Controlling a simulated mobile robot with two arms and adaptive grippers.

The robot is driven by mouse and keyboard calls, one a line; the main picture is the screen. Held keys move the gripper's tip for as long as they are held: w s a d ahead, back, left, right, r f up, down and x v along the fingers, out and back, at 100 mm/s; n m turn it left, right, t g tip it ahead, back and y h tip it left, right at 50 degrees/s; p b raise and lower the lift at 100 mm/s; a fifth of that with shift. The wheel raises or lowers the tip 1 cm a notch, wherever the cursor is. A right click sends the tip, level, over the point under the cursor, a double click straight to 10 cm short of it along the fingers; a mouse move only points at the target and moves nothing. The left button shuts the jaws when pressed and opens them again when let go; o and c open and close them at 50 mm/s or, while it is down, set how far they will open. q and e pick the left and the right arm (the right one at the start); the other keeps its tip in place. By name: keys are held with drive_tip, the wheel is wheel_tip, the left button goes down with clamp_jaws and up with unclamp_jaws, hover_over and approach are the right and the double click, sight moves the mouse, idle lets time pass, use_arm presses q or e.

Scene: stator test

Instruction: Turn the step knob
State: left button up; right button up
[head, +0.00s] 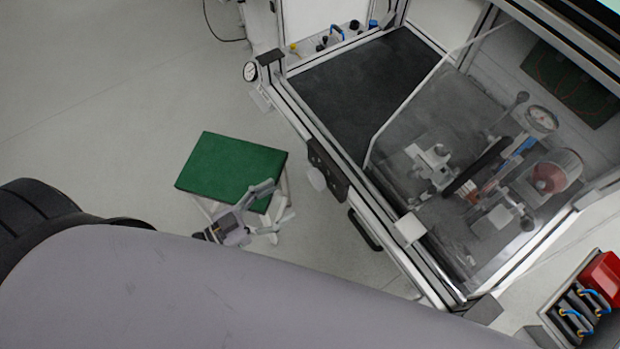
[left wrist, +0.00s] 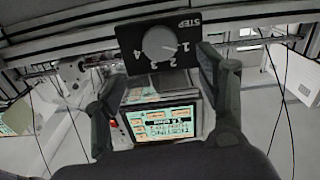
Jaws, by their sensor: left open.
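The step knob (left wrist: 159,43) is a pale round knob on a black plate (left wrist: 188,24) marked STEP with numerals around it. In the left wrist view it is at the top middle, beyond and between my fingers. I cannot tell which numeral it points to. In the head view the knob (head: 317,179) sticks out from the black plate (head: 326,163) on the machine's front rail. My left gripper (head: 277,201) is open and empty, left of and below the knob in the picture, apart from it. Its two fingers spread wide in the left wrist view (left wrist: 163,68). My right gripper is not seen.
A green-topped stool (head: 225,165) stands by the machine, close to my left gripper. A black handle (head: 364,230) sits on the front rail. A clear cover (head: 440,120) closes off the fixture. A lit screen (left wrist: 165,122) shows below the knob.

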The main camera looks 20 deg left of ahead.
sight(313, 182)
use_arm(q)
drive_tip(key=p+x, duration=0.1)
drive_tip(key=x, duration=0.8)
drive_tip(key=shift+d+p, duration=0.1)
drive_tip(key=shift+p, duration=0.2)
drive_tip(key=shift+c, duration=0.3)
drive_tip(key=c, duration=1.1)
